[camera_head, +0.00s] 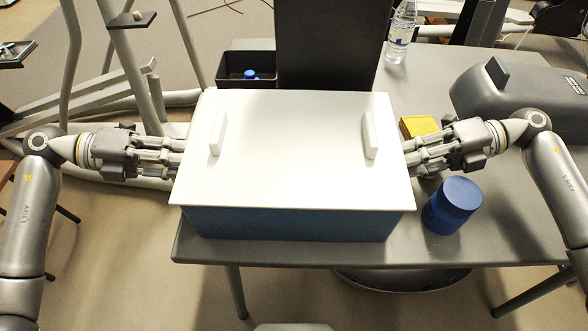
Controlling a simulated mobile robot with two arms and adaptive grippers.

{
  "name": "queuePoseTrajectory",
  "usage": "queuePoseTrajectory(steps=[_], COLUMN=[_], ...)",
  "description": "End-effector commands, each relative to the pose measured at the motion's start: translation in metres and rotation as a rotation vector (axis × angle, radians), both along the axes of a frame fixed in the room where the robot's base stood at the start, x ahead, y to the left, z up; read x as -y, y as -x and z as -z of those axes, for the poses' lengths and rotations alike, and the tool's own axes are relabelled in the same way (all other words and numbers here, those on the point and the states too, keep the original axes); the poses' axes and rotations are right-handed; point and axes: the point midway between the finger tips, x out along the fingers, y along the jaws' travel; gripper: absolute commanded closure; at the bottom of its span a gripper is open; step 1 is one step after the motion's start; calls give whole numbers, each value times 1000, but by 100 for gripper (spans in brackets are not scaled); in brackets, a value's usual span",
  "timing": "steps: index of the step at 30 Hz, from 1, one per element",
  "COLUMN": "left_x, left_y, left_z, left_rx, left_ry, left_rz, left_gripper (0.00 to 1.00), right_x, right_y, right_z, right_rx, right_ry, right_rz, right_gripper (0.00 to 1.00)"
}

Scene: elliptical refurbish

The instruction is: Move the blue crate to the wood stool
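The blue crate (290,224) is at the left end of the grey table, covered by a white lid (290,150) with two white handles. Its blue front wall shows below the lid. My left gripper (178,158) is at the crate's left side, and my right gripper (412,155) is at its right side, both pointing inward. Their fingertips reach the lid's edges and are partly hidden, so I cannot tell whether they touch or grasp the crate. A brown wooden surface (5,174) shows at the left edge; I cannot tell whether it is the wood stool.
A blue jar (452,206) and a yellow box (419,126) are close to my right gripper on the table (500,225). A water bottle (401,32), a grey machine (520,95) and a black bin (247,66) stand farther back. Grey metal frames (125,60) occupy the left.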

Motion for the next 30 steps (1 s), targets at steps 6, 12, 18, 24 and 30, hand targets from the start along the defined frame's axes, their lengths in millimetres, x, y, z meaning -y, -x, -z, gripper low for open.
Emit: queuePoseTrajectory(steps=[6, 12, 18, 24, 30], left_x=[1, 0, 0, 0, 0], left_y=[0, 0, 0, 0, 0], left_z=[0, 0, 0, -2, -5], left_rx=[0, 0, 1, 4, 5], left_ry=[0, -1, -1, 1, 1], left_rz=[0, 0, 0, 0, 1], left_gripper=[74, 94, 100, 100, 100], right_x=[-1, -1, 0, 0, 0], right_y=[0, 0, 0, 0, 0], right_z=[0, 0, 0, -2, -5], right_rx=[0, 0, 0, 1, 1], right_ry=[0, 0, 1, -1, -1], right_rz=[0, 0, 0, 1, 1], right_gripper=[80, 99, 100, 100, 100])
